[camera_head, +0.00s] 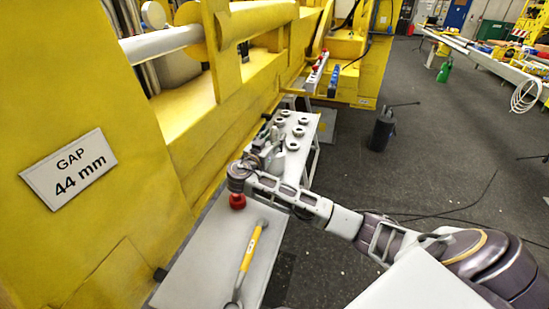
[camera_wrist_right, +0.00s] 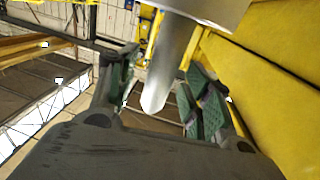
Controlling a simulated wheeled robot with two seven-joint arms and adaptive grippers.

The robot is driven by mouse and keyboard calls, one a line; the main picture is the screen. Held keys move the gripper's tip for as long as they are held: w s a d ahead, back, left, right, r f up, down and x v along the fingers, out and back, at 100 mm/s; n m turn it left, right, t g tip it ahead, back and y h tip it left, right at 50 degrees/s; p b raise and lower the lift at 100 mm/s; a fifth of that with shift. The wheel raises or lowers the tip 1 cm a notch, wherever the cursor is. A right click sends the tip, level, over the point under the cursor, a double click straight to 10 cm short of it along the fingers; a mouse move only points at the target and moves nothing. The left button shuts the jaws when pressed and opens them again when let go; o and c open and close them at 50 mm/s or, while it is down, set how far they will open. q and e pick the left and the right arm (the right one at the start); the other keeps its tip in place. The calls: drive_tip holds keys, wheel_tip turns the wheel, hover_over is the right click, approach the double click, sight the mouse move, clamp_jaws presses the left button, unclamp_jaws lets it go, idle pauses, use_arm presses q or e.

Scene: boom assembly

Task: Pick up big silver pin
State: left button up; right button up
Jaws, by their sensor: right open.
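The big silver pin (camera_wrist_right: 172,65) shows in the right wrist view as a smooth grey cylinder with a rounded end. In the head view my right gripper (camera_head: 262,152) is over the low grey table (camera_head: 210,262), close to the yellow boom. There I cannot clearly tell the pin from the grey parts around the gripper. My left gripper is not in view.
The yellow boom (camera_head: 180,105), with a "GAP 44 mm" plate (camera_head: 70,170), borders the table on the left. A yellow-handled hammer (camera_head: 250,250) and a red object (camera_head: 237,200) are near my arm. Several rings (camera_head: 293,145) lie farther back. A black canister (camera_head: 382,132) stands on the floor.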

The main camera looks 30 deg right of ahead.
drive_tip(key=shift+w+d, duration=0.3)
drive_tip(key=shift+d, duration=0.15)
drive_tip(key=shift+c, duration=0.3)
clamp_jaws()
drive_tip(key=shift+r, duration=0.1)
idle(0.4)
